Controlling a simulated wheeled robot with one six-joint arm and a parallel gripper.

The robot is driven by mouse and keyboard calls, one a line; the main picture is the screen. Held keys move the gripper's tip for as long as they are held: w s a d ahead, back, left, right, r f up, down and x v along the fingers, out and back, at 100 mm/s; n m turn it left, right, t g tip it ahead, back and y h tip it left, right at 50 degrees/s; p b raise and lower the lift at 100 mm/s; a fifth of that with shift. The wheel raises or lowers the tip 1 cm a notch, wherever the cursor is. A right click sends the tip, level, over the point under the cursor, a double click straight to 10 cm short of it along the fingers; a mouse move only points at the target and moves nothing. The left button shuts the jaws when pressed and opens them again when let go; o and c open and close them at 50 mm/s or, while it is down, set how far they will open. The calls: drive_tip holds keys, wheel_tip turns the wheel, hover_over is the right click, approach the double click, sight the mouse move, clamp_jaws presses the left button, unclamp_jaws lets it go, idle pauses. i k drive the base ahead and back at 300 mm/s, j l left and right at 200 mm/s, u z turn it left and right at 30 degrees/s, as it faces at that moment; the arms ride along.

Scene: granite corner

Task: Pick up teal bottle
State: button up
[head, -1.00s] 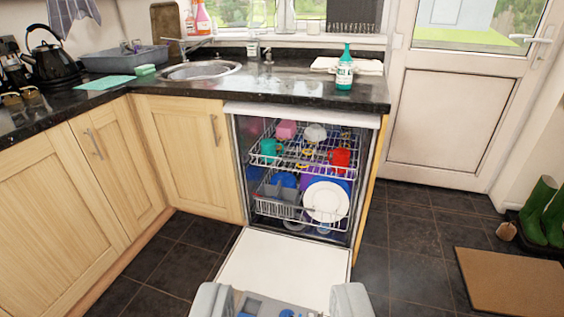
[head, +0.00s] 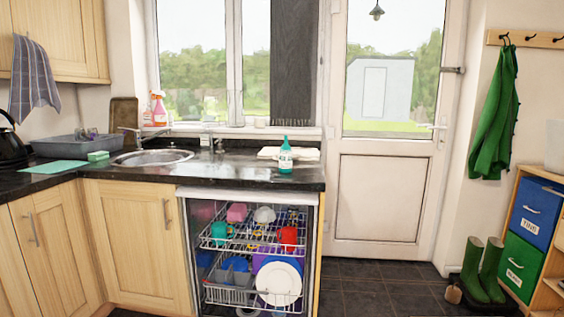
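The teal bottle (head: 285,158) stands upright on the dark granite counter (head: 240,177), near its right end. It has a white label and a narrow teal top. It stands in front of a folded white cloth (head: 300,154) and to the right of the sink. My gripper is not in view now, so its fingers are hidden from me. Nothing stands in front of the bottle from here.
An open dishwasher (head: 250,255) with loaded racks sits under the counter below the bottle. The sink (head: 152,157) and tap are to the left. A white door (head: 385,200), green boots (head: 482,270) and a drawer shelf are to the right.

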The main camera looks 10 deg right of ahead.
sight(286, 153)
drive_tip(key=k+j+z, duration=0.1)
drive_tip(key=k+j, duration=0.15)
drive_tip(key=i+l+u, duration=0.1)
drive_tip(key=i+l, duration=0.35)
drive_tip(key=l, duration=0.25)
drive_tip(key=i+l+u, duration=0.15)
drive_tip(key=l, duration=0.25)
drive_tip(key=i+l+u, duration=0.1)
drive_tip(key=i+l, duration=0.2)
drive_tip(key=i+l+u, duration=0.1)
drive_tip(key=l, duration=0.4)
drive_tip(key=i+l, duration=0.3)
drive_tip(key=i+l+u, duration=0.15)
drive_tip(key=l, duration=0.4)
drive_tip(key=i+l+u, duration=0.1)
drive_tip(key=l, duration=0.35)
drive_tip(key=i+j, duration=0.05)
drive_tip(key=i, duration=0.05)
